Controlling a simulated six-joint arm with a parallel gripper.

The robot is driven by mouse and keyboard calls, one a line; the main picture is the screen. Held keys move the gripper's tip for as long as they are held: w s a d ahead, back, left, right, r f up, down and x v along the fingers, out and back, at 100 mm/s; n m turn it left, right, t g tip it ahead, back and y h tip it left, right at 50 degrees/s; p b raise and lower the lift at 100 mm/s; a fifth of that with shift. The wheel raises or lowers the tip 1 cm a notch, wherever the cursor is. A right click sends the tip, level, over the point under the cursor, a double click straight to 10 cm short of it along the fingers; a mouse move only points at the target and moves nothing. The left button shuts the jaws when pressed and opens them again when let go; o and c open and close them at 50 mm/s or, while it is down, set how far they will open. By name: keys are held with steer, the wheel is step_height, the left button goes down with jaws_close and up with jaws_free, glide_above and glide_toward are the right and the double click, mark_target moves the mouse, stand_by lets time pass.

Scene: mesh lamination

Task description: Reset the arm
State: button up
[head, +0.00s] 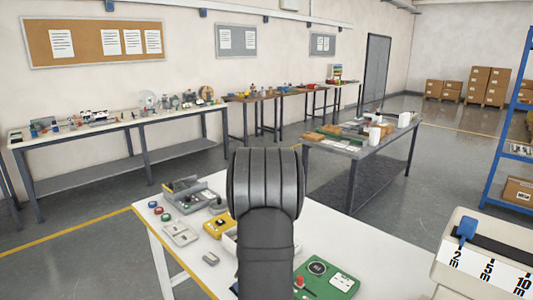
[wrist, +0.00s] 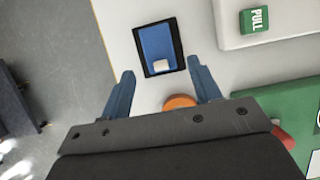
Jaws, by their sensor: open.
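My gripper (wrist: 161,66) is in the wrist view with its two blue fingers spread apart and nothing between the tips. A blue plate with a white knob in a black frame (wrist: 157,45) lies beyond the fingertips, on the white surface below. An orange round piece (wrist: 180,101) shows between the fingers, near the gripper body. In the head view my black arm stands up in the middle, over the white table (head: 385,262), and the gripper's fingers cannot be seen there.
A green panel (head: 318,268) with a black dial lies right of my arm. A white box with a blue lever (head: 467,230) and distance marks stands at the right. A yellow device (head: 217,226) and grey devices (head: 180,233) lie at the left. The table's right middle is clear.

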steer(key=x, duration=0.3)
steer(key=shift+w+r, duration=0.1)
steer(key=shift+r, duration=0.05)
steer(key=v, duration=0.4)
steer(key=shift+w+a+r, duration=0.1)
steer(key=shift+w+r, duration=0.2)
steer(key=shift+w, duration=0.05)
steer(key=s+d+r, duration=0.4)
steer(key=d+r, duration=0.2)
steer(key=d, duration=0.4)
steer(key=w+a, duration=0.2)
steer(key=w, duration=0.9)
steer(key=w+a, duration=0.3)
steer(key=w, duration=0.8)
steer(key=shift+a+r, duration=0.2)
steer(key=shift+w, duration=0.1)
